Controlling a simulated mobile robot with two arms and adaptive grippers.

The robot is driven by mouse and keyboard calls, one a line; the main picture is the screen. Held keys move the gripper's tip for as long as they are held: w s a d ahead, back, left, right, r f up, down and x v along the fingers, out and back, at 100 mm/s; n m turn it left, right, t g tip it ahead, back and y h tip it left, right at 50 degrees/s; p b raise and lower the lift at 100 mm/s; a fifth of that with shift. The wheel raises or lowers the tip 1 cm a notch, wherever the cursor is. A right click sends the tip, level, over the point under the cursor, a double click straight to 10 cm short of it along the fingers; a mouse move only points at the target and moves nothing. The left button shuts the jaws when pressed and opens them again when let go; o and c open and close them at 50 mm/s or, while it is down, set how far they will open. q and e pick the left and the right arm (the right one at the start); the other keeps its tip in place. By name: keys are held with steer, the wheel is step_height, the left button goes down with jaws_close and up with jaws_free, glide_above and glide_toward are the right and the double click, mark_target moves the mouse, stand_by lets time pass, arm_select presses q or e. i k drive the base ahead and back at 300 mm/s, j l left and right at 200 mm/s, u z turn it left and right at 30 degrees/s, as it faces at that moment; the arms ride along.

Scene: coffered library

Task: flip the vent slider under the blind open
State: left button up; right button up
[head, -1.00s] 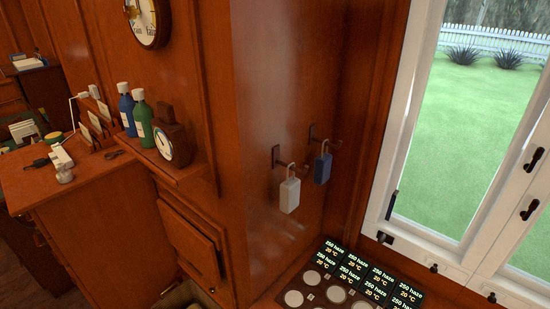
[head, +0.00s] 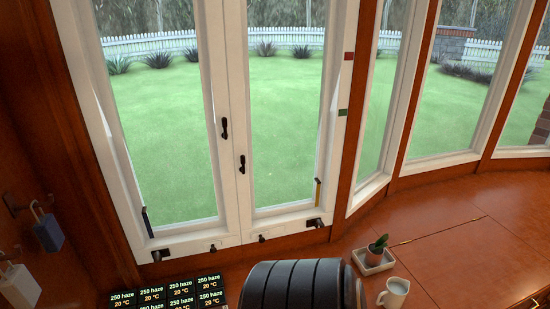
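No blind is in view, and I cannot tell for sure which part is the vent slider. Two tall white window sashes stand in the middle left. Small dark knobs sit on their white bottom rails, a left knob (head: 212,247) and a right knob (head: 262,238). Larger black fittings sit at the outer lower corners, a left fitting (head: 157,255) and a right fitting (head: 314,222). Black handles, one on the left sash (head: 224,128) and one on the right sash (head: 242,164), are at mid-height. Neither gripper is in view.
A dark ribbed rounded object (head: 295,285) covers part of the wooden surface below the window. Label tiles (head: 180,291) lie lower left. Padlocks (head: 48,231) hang at the left. The right wooden surface is mostly clear.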

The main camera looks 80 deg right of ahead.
mark_target(260, 235)
steer(key=z, duration=2.35)
